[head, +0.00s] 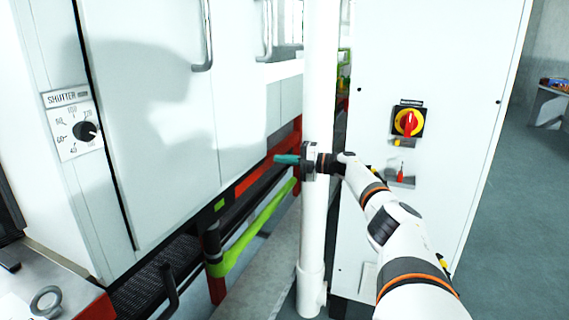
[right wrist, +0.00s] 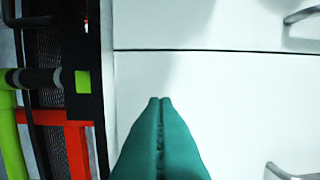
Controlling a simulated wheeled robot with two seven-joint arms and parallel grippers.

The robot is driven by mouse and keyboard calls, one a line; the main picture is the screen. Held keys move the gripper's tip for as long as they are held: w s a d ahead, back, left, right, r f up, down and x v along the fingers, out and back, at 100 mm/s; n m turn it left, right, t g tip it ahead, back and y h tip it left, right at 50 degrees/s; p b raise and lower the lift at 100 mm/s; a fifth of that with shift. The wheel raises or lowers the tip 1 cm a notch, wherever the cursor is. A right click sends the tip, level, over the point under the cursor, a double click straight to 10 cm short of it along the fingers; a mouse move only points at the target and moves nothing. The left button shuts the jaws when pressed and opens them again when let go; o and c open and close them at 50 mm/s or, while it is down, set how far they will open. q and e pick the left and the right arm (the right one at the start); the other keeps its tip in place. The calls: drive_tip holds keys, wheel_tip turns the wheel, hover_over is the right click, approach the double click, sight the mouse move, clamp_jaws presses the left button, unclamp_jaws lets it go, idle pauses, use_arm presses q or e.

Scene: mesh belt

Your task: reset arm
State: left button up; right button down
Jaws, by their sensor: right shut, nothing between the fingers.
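My right arm (head: 405,250) reaches in from the lower right in the head view. Its gripper (head: 277,159) has teal fingers that point left, in front of the white machine. In the right wrist view the two teal fingers (right wrist: 160,102) are pressed together with nothing between them. White panels of the machine (right wrist: 210,85) show beyond the fingertips. Whether the fingertips touch the machine, I cannot tell. My left gripper is not in view.
A white vertical pipe (head: 319,90) stands close to my right gripper. A white cabinet with a red and yellow switch (head: 408,122) is on the right. A shutter dial (head: 85,131) is on the left. A green bar (head: 250,232) and mesh belt (head: 140,292) lie below the machine.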

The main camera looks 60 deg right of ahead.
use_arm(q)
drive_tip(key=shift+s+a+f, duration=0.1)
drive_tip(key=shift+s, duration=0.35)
use_arm(e)
drive_tip(key=shift+d+f, duration=0.1)
drive_tip(key=shift+d, duration=0.05)
